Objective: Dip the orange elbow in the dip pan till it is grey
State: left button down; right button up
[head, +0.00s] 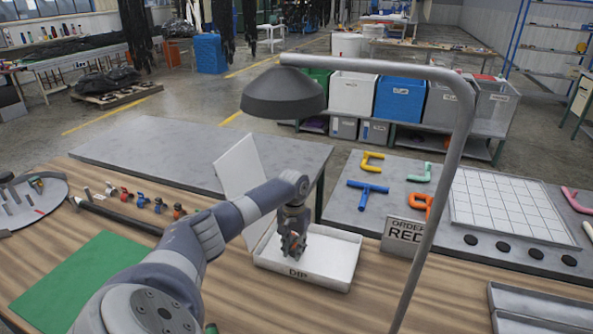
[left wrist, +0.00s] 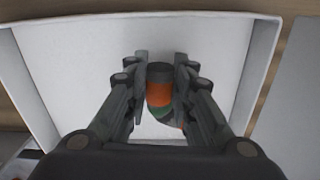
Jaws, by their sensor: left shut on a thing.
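The dip pan (head: 336,268) is a shallow white tray marked DIP on the wood table, with a white panel (head: 240,165) standing at its back left. My left gripper (head: 292,248) points down over the pan, inside its rim. In the left wrist view the gripper (left wrist: 160,70) is shut on the orange elbow (left wrist: 159,94). The elbow has a dark grey end, an orange middle and a green part below, and its lower part is partly hidden. White pan walls (left wrist: 255,70) surround it. I cannot tell whether it touches the pan floor. My right gripper is out of view.
A lamp (head: 284,92) on a bent pole (head: 445,170) stands in front on the right. A sign (head: 404,235) reads ORDER RED. Small fittings (head: 142,200) line the left. A green mat (head: 70,280) lies front left. Coloured pipes (head: 368,187) lie on the grey table.

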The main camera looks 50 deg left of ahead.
pick_arm(q)
jog(key=shift+w+d+r+p, duration=0.1)
jog(key=shift+w+d+p, duration=0.4)
jog(key=shift+d, duration=0.25)
jog(key=shift+w+d+p, duration=0.3)
jog(key=shift+w+d, duration=0.05)
jog(key=shift+d, duration=0.35)
jog(key=shift+w+d+p, duration=0.3)
jog(key=shift+w+d, duration=0.05)
jog(key=shift+d, duration=0.3)
jog(key=shift+w+d+p, duration=0.2)
jog(key=shift+w+d, duration=0.2)
jog(key=shift+d, duration=0.35)
jog(key=shift+w+d+p, duration=0.2)
jog(key=shift+w+d, duration=0.25)
jog(key=shift+d, duration=0.35)
jog(key=shift+w+d+p, duration=0.2)
jog(key=shift+w+d, duration=0.2)
jog(key=shift+d, duration=0.35)
